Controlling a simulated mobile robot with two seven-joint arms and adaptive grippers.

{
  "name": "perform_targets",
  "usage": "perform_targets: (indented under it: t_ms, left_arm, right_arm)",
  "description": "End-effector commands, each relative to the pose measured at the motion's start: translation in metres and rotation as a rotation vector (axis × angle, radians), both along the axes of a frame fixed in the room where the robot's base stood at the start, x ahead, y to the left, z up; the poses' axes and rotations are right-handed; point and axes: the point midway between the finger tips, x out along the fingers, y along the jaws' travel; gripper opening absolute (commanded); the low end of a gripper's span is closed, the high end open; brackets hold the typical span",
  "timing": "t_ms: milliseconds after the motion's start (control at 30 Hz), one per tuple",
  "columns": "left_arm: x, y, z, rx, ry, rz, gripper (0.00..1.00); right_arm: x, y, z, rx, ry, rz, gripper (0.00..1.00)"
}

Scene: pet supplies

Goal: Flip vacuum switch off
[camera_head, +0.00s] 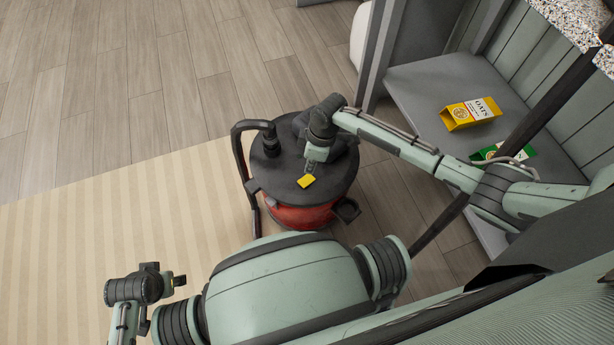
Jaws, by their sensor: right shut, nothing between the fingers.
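The vacuum (295,216) stands upright in the middle, with a red body and a round black lid. A yellow switch (306,181) sits on top of the lid, toward the near side. My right gripper (311,168) points down at the lid, shut and empty. Its fingertips are just behind the yellow switch in the picture; I cannot tell whether they touch it. My arm hides part of the lid's far right side. My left gripper (165,282) is at the lower left, away from the vacuum, and its fingers cannot be made out clearly.
A black hose (240,160) curves along the vacuum's left side. A grey shelf (420,85) at the right holds a yellow oats package (470,113) and a green package (503,152). A beige striped rug (130,220) lies at left, with open wood floor (150,80) behind.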

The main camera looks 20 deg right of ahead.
Motion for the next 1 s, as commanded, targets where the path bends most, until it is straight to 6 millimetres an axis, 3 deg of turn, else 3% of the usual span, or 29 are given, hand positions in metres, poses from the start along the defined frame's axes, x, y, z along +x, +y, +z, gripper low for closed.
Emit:
perform_targets:
  t_ms: [700, 1000]
  left_arm:
    - [-0.027, 0.007, -0.049, 0.015, 0.044, -0.028, 0.44]
    - [-0.032, 0.008, -0.057, 0.019, 0.049, -0.035, 0.44]
  right_arm:
    - [0.0, 0.0, 0.027, 0.0, -0.001, 0.0, 0.0]
    - [0.0, 0.0, 0.031, 0.0, 0.0, -0.001, 0.0]
